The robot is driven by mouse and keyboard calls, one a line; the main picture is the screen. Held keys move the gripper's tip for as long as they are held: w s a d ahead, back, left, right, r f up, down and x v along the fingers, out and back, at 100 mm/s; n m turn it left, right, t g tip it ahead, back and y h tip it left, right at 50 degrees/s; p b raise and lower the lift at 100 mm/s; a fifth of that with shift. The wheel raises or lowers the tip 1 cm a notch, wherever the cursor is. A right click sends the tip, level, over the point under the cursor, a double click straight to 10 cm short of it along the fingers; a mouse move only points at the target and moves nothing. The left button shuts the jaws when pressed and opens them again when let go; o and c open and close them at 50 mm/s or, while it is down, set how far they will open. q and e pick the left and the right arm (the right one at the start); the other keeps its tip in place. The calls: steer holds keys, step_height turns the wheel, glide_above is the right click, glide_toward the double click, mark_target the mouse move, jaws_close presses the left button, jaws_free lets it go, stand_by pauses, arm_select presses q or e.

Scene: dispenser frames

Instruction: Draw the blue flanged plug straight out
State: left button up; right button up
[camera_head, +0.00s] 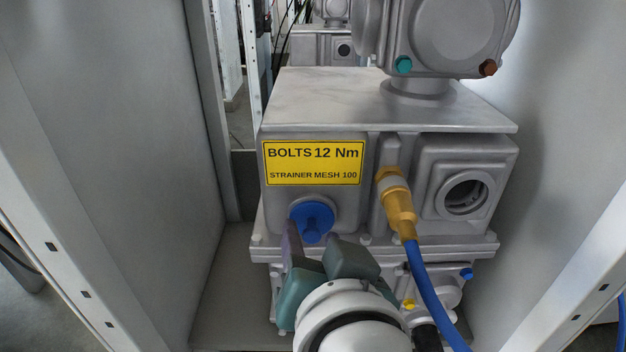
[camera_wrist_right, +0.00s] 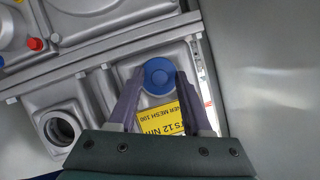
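The blue flanged plug (camera_head: 312,219) sits in the front face of the grey metal housing, below the left part of the yellow label. Its round end also shows in the right wrist view (camera_wrist_right: 158,74). My right gripper (camera_head: 311,238) reaches up to it from below in the head view. In the right wrist view its two fingers (camera_wrist_right: 159,80) are apart, one on each side of the plug, with the plug between the tips. I cannot tell whether either finger touches it. My left gripper is in neither view.
A brass fitting (camera_head: 396,200) with a blue hose (camera_head: 432,296) stands right of the plug. A round port (camera_head: 466,196) is farther right. The yellow label (camera_head: 313,163) is above the plug. Grey side walls (camera_head: 150,150) bound the space left and right.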

jaws_close()
steer(key=shift+s, duration=0.15)
steer(key=shift+s, duration=2.7)
